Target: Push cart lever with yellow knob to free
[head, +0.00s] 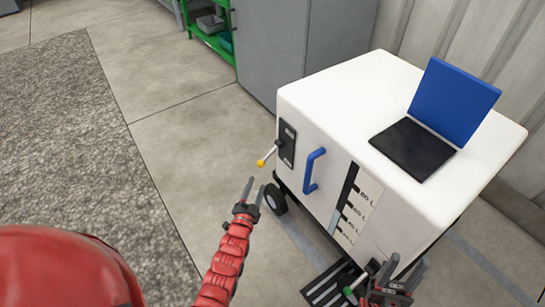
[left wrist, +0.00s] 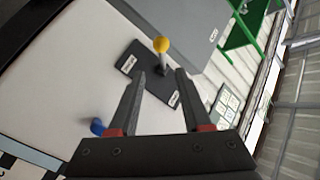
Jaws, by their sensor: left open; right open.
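The cart (head: 345,105) is a white box on wheels. Its lever has a yellow knob (head: 261,163) on a thin rod that sticks out of a dark plate (head: 287,143) on the cart's front face. In the left wrist view the yellow knob (left wrist: 161,45) stands beyond my fingertips, with the dark plate (left wrist: 136,65) behind it. The labels on the plate are too small to read. My left gripper (head: 254,187) is open and empty, just below the knob and apart from it. My right gripper (head: 408,266) is open at the cart's lower front corner.
A blue handle (head: 313,170) and a level gauge (head: 354,205) are on the cart's front. A green knob (head: 348,291) is beside my right gripper. A blue laptop (head: 453,100) lies on top. A grey cabinet (head: 270,45) stands behind. The floor left of the cart is clear.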

